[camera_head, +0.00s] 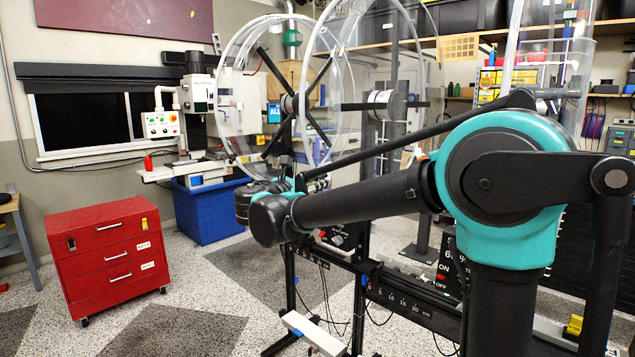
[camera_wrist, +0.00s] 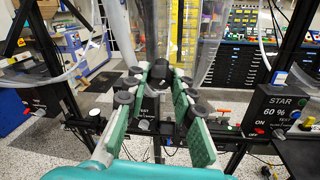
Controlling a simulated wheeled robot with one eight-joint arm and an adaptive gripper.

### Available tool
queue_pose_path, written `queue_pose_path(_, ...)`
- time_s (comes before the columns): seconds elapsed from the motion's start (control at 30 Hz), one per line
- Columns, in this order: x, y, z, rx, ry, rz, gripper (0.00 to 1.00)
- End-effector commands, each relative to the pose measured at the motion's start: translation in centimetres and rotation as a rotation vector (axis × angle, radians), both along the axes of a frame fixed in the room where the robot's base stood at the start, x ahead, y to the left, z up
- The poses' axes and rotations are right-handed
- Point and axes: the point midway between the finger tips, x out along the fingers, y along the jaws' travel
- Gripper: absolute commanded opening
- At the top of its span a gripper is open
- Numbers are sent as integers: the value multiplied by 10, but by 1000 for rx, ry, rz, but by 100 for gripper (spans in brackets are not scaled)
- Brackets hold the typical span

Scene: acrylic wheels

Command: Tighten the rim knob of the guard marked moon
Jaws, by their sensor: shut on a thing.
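In the wrist view my gripper (camera_wrist: 162,78) reaches forward with its two green-padded fingers closed on a small black knob (camera_wrist: 162,68). Clear acrylic (camera_wrist: 205,45) stands just beyond the fingertips. In the head view my gripper is largely hidden behind my arm, in front of the stands. Two large clear wheels (camera_head: 232,75) (camera_head: 348,100) stand behind it, with dark spokes and hubs. I cannot make out a moon mark in either view. A dark control box (camera_wrist: 278,110) at right in the wrist view reads STAR and 60 %.
A dark rail with a number scale (camera_head: 400,297) runs below my arm. Another control box (camera_wrist: 42,100) is at left in the wrist view.

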Motion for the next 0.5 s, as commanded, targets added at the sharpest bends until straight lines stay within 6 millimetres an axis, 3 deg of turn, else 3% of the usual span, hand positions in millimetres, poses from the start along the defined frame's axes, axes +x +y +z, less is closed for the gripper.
queue_pose_path(0.5,-2,-4,-2,259,-201,190,0)
